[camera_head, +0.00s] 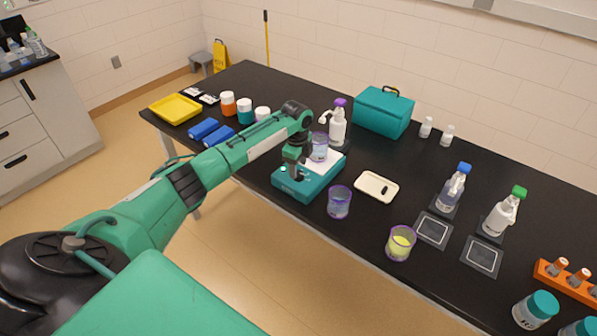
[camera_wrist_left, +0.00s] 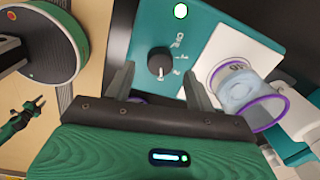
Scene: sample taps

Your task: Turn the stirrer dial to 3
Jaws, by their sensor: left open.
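The teal stirrer (camera_head: 312,190) stands near the front edge of the table, with a white top plate. Its dark round dial (camera_wrist_left: 160,61) shows in the left wrist view, with small printed marks to its right; I cannot read its setting surely. A green light (camera_wrist_left: 180,11) glows on the same panel. A purple-rimmed beaker (camera_wrist_left: 238,90) of clear liquid stands on the plate; it also shows in the head view (camera_head: 319,148). My left gripper (camera_wrist_left: 160,77) is open, its fingers either side of the dial, with contact unclear. My right gripper (camera_wrist_left: 33,106) appears small in the left wrist view, its jaws unclear.
A purple-rimmed beaker (camera_head: 339,203) and a cream tray (camera_head: 366,181) lie right of the stirrer. A beaker of yellow liquid (camera_head: 399,244) stands farther right. A spray bottle (camera_head: 338,126) stands behind the stirrer, near a teal case (camera_head: 382,112). Blue boxes (camera_head: 203,129) lie to the left.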

